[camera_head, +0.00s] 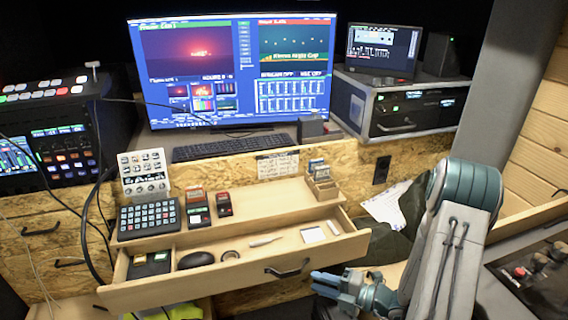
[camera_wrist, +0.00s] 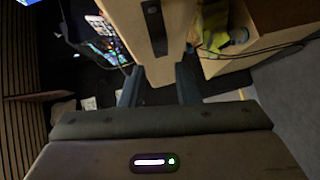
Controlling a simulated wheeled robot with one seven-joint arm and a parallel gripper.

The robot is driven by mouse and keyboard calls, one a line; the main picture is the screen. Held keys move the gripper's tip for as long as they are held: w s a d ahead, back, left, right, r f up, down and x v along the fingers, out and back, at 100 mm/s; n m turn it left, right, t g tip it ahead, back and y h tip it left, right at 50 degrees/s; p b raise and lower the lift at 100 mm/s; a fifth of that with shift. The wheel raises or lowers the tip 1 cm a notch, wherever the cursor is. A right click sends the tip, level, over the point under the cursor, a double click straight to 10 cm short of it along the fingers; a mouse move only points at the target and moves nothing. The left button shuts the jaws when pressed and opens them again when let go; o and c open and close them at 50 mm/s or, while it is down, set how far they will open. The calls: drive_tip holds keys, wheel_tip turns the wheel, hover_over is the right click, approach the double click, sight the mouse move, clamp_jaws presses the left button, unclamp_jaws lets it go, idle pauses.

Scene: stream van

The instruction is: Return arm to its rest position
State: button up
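My arm (camera_head: 455,230) is raised at the right in the head view, bent down towards the open drawer. My gripper (camera_head: 322,284) is in front of the drawer's right part, near its handle (camera_head: 287,269). In the wrist view my gripper (camera_wrist: 158,85) shows two dark fingers spread apart with nothing held between them. Past the fingertips is a pale wooden drawer front with a dark handle (camera_wrist: 154,28). Contact between fingers and drawer cannot be seen.
The drawer (camera_head: 345,247) is pulled out and holds a black mouse (camera_head: 196,260), a pen-like item and other small things. A shelf above carries a keypad (camera_head: 149,217) and card boxes. A wide monitor (camera_head: 235,70) stands behind. A control panel (camera_head: 535,270) is at right.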

drive_tip(key=s+a+r+n+g+h+p, duration=0.25)
drive_tip(key=s+r+n+g, duration=0.35)
drive_tip(key=n, duration=0.6)
drive_tip(key=s+a+r+n+g+h+p, duration=0.15)
drive_tip(key=s+a+r+n+g, duration=0.45)
drive_tip(key=n, duration=0.6)
drive_tip(key=s+d+r+n+t+h+p, duration=0.1)
drive_tip(key=d+r+n+t+h, duration=0.2)
drive_tip(key=n, duration=0.7)
drive_tip(key=s+d+r+n+t+h, duration=0.2)
drive_tip(key=d+r+n+h, duration=0.3)
drive_tip(key=r+n, duration=0.4)
drive_tip(key=shift+d+r+n+t+h+p, duration=0.35)
drive_tip(key=shift+d+r+n+t+h, duration=0.05)
drive_tip(key=shift+h, duration=0.5)
